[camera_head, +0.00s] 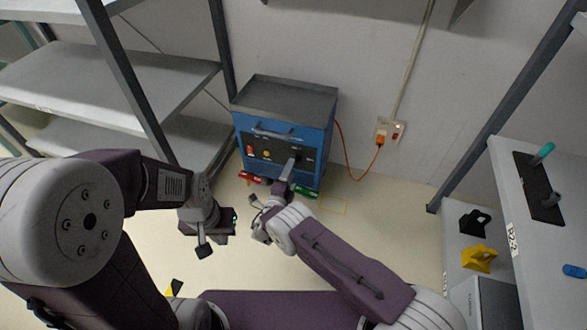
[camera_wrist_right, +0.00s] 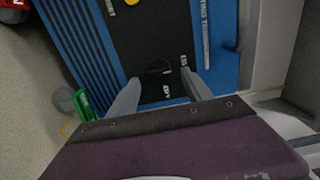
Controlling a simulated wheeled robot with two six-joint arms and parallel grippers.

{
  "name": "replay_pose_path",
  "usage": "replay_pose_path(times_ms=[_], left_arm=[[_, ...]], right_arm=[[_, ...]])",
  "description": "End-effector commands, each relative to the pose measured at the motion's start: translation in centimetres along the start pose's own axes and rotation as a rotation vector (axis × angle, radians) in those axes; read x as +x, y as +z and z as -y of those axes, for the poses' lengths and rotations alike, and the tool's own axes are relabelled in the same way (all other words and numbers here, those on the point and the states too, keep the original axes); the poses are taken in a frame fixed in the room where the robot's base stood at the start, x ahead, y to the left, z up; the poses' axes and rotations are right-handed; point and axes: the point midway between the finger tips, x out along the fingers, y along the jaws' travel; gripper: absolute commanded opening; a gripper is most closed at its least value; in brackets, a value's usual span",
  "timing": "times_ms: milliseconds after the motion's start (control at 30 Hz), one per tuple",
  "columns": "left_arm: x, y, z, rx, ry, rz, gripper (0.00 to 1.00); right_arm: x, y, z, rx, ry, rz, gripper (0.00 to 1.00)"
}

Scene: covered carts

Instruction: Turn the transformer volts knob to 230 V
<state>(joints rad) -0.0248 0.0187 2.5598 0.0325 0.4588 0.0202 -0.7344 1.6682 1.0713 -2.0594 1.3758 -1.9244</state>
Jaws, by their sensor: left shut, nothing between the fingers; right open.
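The blue transformer cart (camera_head: 322,140) stands against the wall, with a black control panel (camera_head: 278,148) on its front. My right gripper (camera_head: 287,170) reaches to the right part of this panel. In the right wrist view, its two grey fingers (camera_wrist_right: 160,78) are apart over the black panel (camera_wrist_right: 150,40), near small white lettering. A dark shape between the fingertips may be the volts knob (camera_wrist_right: 159,71); its setting cannot be read and contact cannot be told. My left gripper (camera_head: 204,248) is shut and empty, left of the right gripper and away from the cart.
Grey shelving (camera_head: 180,88) stands left of the cart. An orange cable (camera_head: 350,175) runs from the cart to a wall socket (camera_head: 390,130). Red (camera_head: 250,177) and green (camera_head: 306,192) items sit at the cart's base. A shelf unit (camera_head: 510,205) stands at right.

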Motion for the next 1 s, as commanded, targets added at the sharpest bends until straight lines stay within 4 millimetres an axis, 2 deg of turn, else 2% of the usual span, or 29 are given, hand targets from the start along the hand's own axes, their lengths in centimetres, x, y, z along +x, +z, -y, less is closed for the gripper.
replay_pose_path(times_ms=[33, 200, 333, 533, 567, 700, 767, 1000], left_arm=[[1.4, 0.1, 0.0, 0.000, 0.000, 0.000, 0.00], [2.6, 0.3, 0.1, 0.000, 0.000, 0.001, 0.00], [2.8, 0.3, 0.1, 0.000, 0.000, 0.001, 0.00], [2.6, 0.3, 0.1, 0.000, 0.000, 0.001, 0.00], [2.6, 0.3, 0.1, 0.000, 0.000, 0.001, 0.00], [2.6, 0.3, 0.1, 0.000, 0.000, 0.001, 0.00], [2.6, 0.3, 0.1, 0.000, 0.000, 0.001, 0.00], [2.7, 0.3, 0.1, 0.000, 0.000, 0.001, 0.00]], right_arm=[[1.1, -0.1, -0.7, 0.003, -0.001, -0.004, 0.58], [3.6, 0.0, -0.5, 0.002, 0.001, -0.001, 0.58], [4.3, -0.1, -0.1, 0.000, 0.001, -0.001, 0.58], [4.3, 0.0, 0.0, 0.000, 0.002, -0.001, 0.58], [4.3, 0.0, 0.0, 0.000, 0.002, -0.001, 0.53], [4.3, -0.1, -0.1, 0.000, 0.002, -0.001, 0.14], [4.3, -0.1, -0.1, 0.000, 0.002, -0.001, 0.00], [4.2, 0.0, -0.1, 0.024, 0.002, -0.001, 0.00]])
